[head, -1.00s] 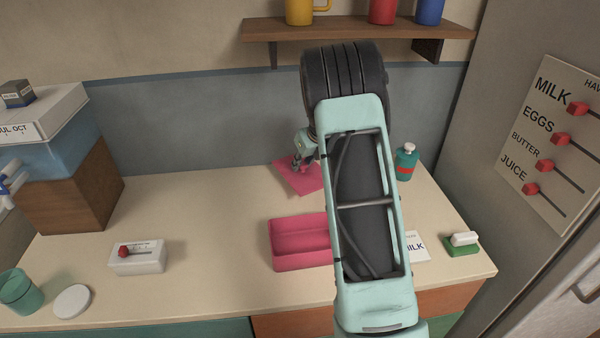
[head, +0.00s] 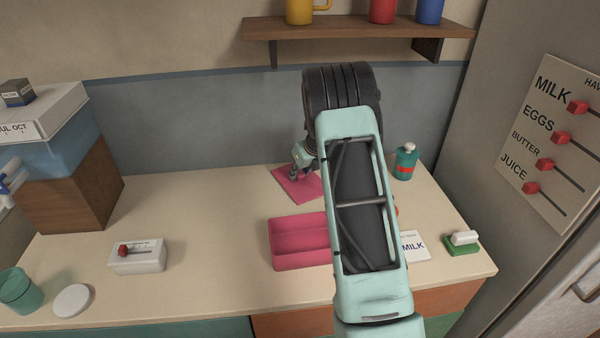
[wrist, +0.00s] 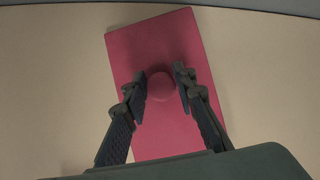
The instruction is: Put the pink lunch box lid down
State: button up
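The pink lunch box lid (head: 304,188) lies apparently flat on the counter near the back wall, behind the pink lunch box (head: 299,243). My arm hides part of both in the head view. In the wrist view the lid (wrist: 165,45) is a tilted rectangle with a round pink knob (wrist: 161,87) in its middle. My gripper (wrist: 160,88) has one finger on each side of the knob, with narrow gaps showing. It is open around the knob. In the head view my gripper (head: 296,174) is low over the lid.
A teal bottle (head: 405,162) stands right of my arm. A milk card (head: 412,245) and a green-and-white block (head: 462,242) lie at the right. A white slider box (head: 137,257) is at the left. A shelf (head: 350,30) hangs above. The counter left of the lid is clear.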

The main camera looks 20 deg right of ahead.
jog(key=shift+o, duration=1.2)
jog(key=shift+r, duration=0.1)
jog(key=a+v, duration=0.1)
jog(key=v, duration=1.1)
jog(key=shift+d, duration=0.45)
jog(key=shift+r, duration=0.1)
